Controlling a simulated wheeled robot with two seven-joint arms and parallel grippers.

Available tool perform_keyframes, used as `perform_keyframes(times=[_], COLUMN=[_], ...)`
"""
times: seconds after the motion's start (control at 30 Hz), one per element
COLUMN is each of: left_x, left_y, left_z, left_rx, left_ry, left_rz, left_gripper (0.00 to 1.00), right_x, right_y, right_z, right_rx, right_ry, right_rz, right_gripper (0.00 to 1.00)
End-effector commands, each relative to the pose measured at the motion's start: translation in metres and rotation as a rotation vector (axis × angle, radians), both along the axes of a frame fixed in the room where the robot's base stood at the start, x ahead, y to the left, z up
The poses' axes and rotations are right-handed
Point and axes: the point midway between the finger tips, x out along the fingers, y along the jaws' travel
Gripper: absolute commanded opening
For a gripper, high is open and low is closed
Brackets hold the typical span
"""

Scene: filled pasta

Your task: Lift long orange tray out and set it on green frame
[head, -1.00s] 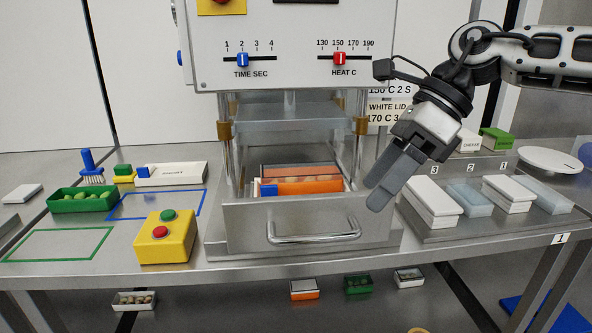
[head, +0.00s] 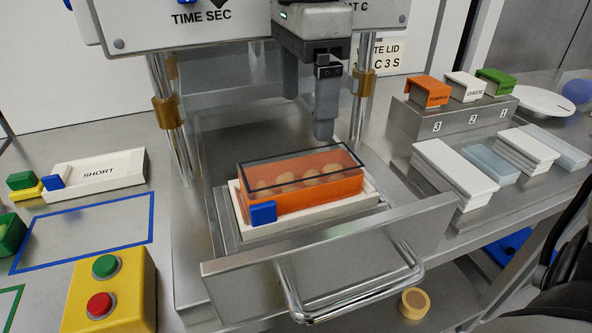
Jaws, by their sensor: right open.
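The long orange tray (head: 330,191) sits in a white holder (head: 296,216) with a blue block, inside the pulled-out drawer of the machine. A clear, dark-edged cover lies over its top, and round pale pieces show through it. My right gripper (head: 308,118) points down above and behind the tray, with its two fingers apart and nothing between them. It does not appear to touch the tray. Only a corner of the green frame (head: 14,293) shows at the lower left edge. My left gripper is not in view.
The metal drawer front (head: 330,243) and its bar handle (head: 352,297) stand before the tray. A yellow button box (head: 128,310), an empty blue frame (head: 80,199) and a white SHORT holder (head: 98,174) lie left. White lids (head: 455,166) lie right.

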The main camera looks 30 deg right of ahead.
Motion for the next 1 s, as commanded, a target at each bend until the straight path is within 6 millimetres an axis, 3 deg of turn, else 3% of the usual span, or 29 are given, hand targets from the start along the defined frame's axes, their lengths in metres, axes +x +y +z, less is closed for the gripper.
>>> perform_keyframes(times=[0.03, 0.2, 0.47, 0.8, 1.0], left_x=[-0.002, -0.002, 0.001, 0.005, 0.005], left_y=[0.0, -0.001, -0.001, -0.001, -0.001], left_z=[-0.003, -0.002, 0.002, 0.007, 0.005], left_rx=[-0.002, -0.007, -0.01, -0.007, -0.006], left_ry=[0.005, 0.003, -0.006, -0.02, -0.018], left_rz=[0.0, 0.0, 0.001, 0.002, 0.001], left_gripper=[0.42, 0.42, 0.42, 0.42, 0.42], right_x=[-0.001, -0.001, 0.0, 0.0, 0.001], right_y=[0.0, 0.0, 0.0, 0.002, 0.002], right_z=[-0.014, -0.045, -0.064, -0.108, -0.111], right_rx=[0.001, 0.001, 0.002, 0.003, 0.004], right_ry=[0.005, 0.005, 0.001, 0.003, -0.001], right_rz=[0.002, 0.0, -0.001, -0.002, -0.002], right_gripper=[0.91, 0.91, 0.91, 0.91, 0.91])
